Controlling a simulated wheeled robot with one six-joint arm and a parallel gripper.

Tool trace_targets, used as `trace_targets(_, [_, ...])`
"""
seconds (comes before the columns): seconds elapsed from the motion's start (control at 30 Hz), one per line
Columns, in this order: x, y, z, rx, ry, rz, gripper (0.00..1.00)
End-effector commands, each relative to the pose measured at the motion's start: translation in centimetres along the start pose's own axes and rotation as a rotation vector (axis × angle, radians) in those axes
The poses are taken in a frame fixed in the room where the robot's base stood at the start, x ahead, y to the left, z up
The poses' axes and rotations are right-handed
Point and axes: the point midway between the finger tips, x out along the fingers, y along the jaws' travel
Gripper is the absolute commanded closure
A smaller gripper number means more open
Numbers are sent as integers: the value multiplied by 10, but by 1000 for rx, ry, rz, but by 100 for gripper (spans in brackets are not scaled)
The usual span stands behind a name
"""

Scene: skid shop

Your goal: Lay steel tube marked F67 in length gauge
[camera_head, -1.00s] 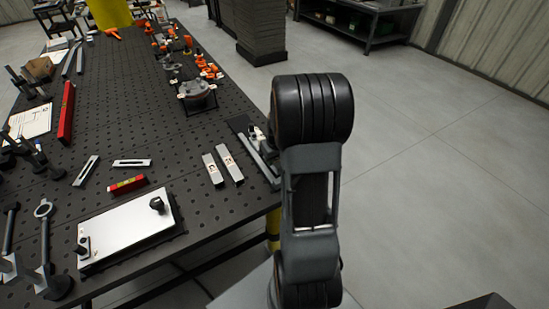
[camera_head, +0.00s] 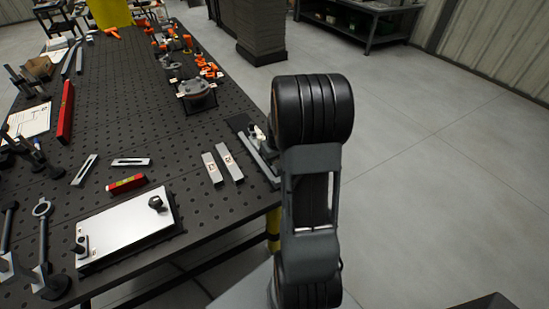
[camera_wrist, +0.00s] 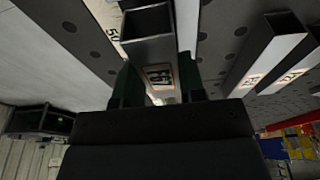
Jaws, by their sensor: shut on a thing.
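My gripper (camera_wrist: 158,88) is shut on the steel tube marked F67 (camera_wrist: 148,48), a square hollow tube whose open end and label show between the dark fingers in the wrist view. A pale strip with the number 50 (camera_wrist: 108,20) lies beside the tube and looks like the length gauge's scale. In the head view the gauge (camera_head: 243,123) appears to be the dark fixture at the table's right edge, partly behind my arm. My gripper and the held tube are hidden there by my arm. I cannot tell whether the tube touches the gauge.
Two more labelled steel tubes (camera_head: 212,168) (camera_head: 229,162) lie side by side left of the fixture. A white plate with black knobs (camera_head: 125,225), a red level (camera_head: 126,183) and a long red bar (camera_head: 66,112) are on the perforated table (camera_head: 135,85). Open floor lies right.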

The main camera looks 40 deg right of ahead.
Motion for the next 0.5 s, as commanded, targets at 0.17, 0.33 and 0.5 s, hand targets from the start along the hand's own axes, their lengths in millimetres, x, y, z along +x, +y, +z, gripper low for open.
trace_targets(0.17, [4,0,1,0,1,0,86])
trace_targets(0.33, [8,0,1,0,1,0,86])
trace_targets(0.5, [11,0,2,0,1,0,86])
